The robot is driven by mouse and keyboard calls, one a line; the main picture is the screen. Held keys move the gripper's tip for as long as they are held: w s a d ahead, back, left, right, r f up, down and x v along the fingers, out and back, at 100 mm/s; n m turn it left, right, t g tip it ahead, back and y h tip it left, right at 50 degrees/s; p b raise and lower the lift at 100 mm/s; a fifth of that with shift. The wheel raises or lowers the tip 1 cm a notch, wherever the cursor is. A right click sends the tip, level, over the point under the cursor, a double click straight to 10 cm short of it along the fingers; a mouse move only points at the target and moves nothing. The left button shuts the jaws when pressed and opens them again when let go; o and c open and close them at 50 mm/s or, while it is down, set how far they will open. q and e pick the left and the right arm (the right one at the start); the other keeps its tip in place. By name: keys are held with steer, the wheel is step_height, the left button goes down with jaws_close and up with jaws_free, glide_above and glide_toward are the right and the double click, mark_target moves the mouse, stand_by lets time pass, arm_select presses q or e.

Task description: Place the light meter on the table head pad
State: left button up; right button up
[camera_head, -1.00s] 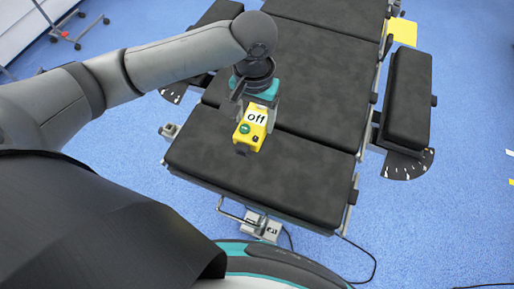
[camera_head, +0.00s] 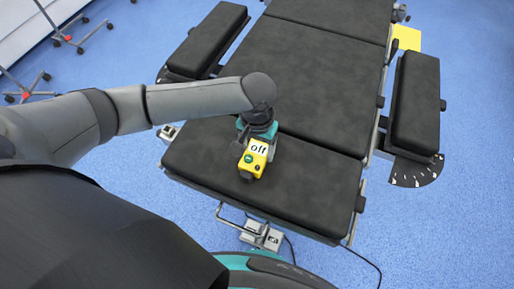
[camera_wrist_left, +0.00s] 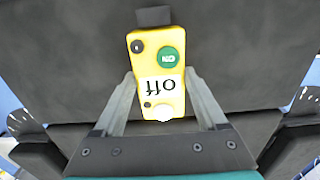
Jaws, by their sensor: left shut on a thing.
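The light meter (camera_head: 255,160) is a yellow box with a white "off" label and a green button. It also shows in the left wrist view (camera_wrist_left: 156,65), between the two fingers. My left gripper (camera_head: 262,152) is shut on it, over the near black section of the operating table, the head pad (camera_head: 300,180). I cannot tell whether the meter touches the pad or is a little above it. The fingers also show in the left wrist view (camera_wrist_left: 160,92). My right gripper is not in view.
Black side pads stand at the left (camera_head: 207,42) and right (camera_head: 414,100) of the table. A yellow item (camera_head: 406,38) is behind the right pad. The near pad is clear around the meter. A wheeled stand (camera_head: 68,37) is at the far left.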

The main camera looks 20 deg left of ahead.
mark_target(257, 151)
arm_select(q)
steer(key=o, duration=1.5)
steer(key=shift+f, duration=0.1)
step_height(257, 151, up, 12)
steer(key=p, duration=0.3)
steer(key=shift+p, duration=0.4)
